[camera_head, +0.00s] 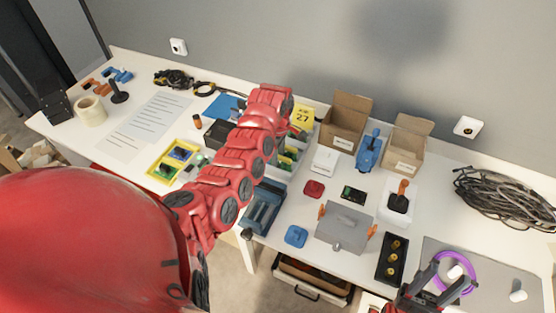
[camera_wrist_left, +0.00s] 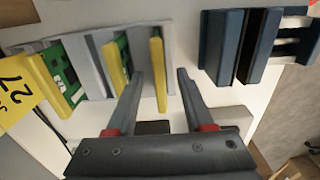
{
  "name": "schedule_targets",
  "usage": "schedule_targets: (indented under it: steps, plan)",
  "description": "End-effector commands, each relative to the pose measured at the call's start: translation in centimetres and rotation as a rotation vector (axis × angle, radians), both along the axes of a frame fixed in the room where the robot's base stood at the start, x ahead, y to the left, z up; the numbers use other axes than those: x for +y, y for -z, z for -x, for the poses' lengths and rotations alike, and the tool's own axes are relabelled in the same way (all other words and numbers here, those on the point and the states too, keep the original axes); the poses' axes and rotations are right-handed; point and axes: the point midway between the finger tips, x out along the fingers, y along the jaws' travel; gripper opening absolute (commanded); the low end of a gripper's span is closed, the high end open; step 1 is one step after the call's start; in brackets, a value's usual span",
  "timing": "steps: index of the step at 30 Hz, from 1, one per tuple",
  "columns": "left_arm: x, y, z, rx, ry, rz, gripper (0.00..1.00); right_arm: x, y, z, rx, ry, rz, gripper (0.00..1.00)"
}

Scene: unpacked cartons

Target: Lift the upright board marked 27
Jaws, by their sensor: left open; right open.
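In the left wrist view, several upright boards stand in a grey rack (camera_wrist_left: 88,68), with green faces and yellow edges. A yellow card marked 27 (camera_wrist_left: 18,92) is at the left end, beside the leftmost board (camera_wrist_left: 52,78); whether it is fixed to that board I cannot tell. The card also shows in the head view (camera_head: 302,117), behind my left arm. My left gripper (camera_wrist_left: 160,82) is open, its fingers on either side of the rightmost yellow edge (camera_wrist_left: 158,62), apart from the card. The arm hides it in the head view. My right gripper (camera_head: 446,284) is open at the lower right.
A blue slotted holder (camera_head: 264,207) stands in front of the rack. Two open cartons (camera_head: 343,125) (camera_head: 405,148) are to its right. A grey lidded box (camera_head: 345,225) stands nearer. A purple ring (camera_head: 467,268) lies by my right gripper. Coiled black cable (camera_head: 503,197) is at the far right.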

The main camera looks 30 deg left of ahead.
Motion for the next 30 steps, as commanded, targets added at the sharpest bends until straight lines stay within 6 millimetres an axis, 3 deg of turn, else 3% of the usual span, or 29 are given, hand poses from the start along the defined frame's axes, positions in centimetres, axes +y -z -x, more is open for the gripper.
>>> schedule_targets:
  steps: [9, 19, 27, 30]
  plan:
    - [0.2, 2.6, -0.1, -0.001, 0.000, -0.003, 0.53, 0.0, -0.9, 0.0, 0.000, 0.000, 0.000, 0.50]
    - [0.2, 3.0, -0.1, -0.004, -0.001, -0.001, 0.53, 0.0, -0.9, 0.0, 0.000, 0.000, 0.000, 0.50]
    - [0.2, 3.0, -0.1, -0.003, -0.001, -0.001, 0.04, 0.0, -0.9, 0.0, 0.000, 0.000, 0.000, 0.50]
    - [0.2, 3.0, -0.1, -0.003, -0.001, -0.001, 0.00, 0.0, -0.9, 0.0, 0.000, 0.000, 0.000, 0.50]
